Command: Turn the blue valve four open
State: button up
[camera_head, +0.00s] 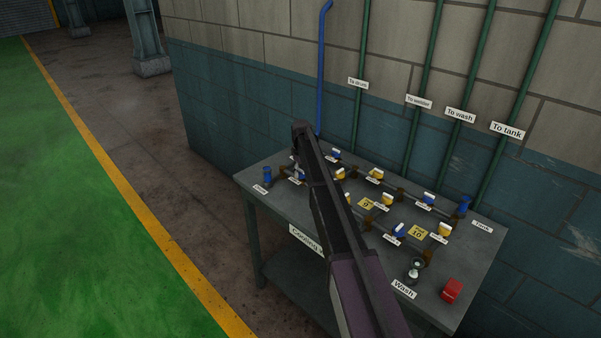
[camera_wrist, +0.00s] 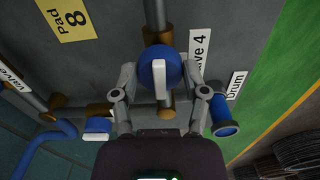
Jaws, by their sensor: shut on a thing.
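The blue valve four (camera_wrist: 173,66) is in the middle of the wrist view, a round blue handle with a white bar across it, on a brown pipe fitting. The "Valve 4" label (camera_wrist: 197,52) lies beside it, partly covered by a finger. My gripper (camera_wrist: 160,72) has one finger on each side of the handle and is shut on it. The white bar points roughly along the pipe in the wrist view. In the head view my gripper (camera_head: 298,168) is over the left end of the bench, and my arm hides most of the valve.
The grey bench (camera_head: 275,224) carries several blue and yellow valves on pipes. A red box (camera_head: 452,290) sits at its front right. In the wrist view, a blue drum fitting (camera_wrist: 221,117) stands close right of my gripper, and a "Pad 8" plate (camera_wrist: 69,20) lies upper left.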

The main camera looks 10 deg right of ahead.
jog(key=shift+s+n, duration=0.15)
jog(key=shift+n, duration=0.15)
jog(key=o, duration=1.2)
jog(key=shift+c, duration=0.2)
